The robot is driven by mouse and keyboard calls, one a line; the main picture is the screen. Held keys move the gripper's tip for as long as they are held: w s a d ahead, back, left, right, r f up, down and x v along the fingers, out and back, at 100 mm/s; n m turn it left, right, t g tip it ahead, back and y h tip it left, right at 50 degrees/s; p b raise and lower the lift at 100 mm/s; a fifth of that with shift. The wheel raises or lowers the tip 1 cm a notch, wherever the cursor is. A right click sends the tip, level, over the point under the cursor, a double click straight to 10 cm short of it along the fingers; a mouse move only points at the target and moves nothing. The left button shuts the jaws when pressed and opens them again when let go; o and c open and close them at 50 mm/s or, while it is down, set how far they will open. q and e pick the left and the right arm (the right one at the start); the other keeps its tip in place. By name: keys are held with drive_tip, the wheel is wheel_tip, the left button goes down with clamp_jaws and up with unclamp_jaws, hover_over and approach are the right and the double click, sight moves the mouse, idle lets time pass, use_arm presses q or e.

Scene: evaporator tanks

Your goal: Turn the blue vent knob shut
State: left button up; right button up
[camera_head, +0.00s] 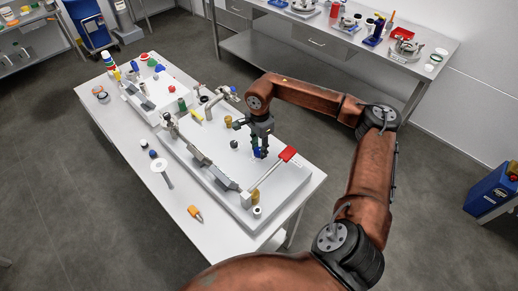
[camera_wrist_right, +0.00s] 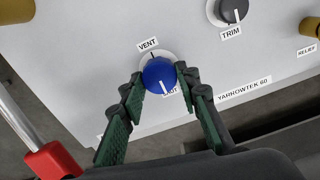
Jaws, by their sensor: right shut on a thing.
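The blue vent knob (camera_wrist_right: 157,70) sits on a white round base on the pale panel, under a "VENT" label (camera_wrist_right: 148,44). A white line on the knob points down toward a partly hidden label ending in "UT". My right gripper (camera_wrist_right: 161,78) has its two green-padded fingers on either side of the knob, shut on it. In the head view my right gripper (camera_head: 259,149) reaches down onto the near tank's panel, and the knob (camera_head: 257,154) shows only as a little blue between the fingers. My left gripper is not in view.
A red-handled lever (camera_head: 288,154) stands close to my right gripper; its red end (camera_wrist_right: 52,160) is at lower left in the wrist view. A grey "TRIM" knob (camera_wrist_right: 233,10) is at upper right. An orange-handled tool (camera_head: 195,212) lies on the white table (camera_head: 178,222).

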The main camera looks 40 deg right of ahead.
sight(259, 150)
idle(0.4)
drive_tip(key=o, duration=1.1)
drive_tip(key=shift+o, duration=0.2)
wheel_tip(259, 150, up, 12)
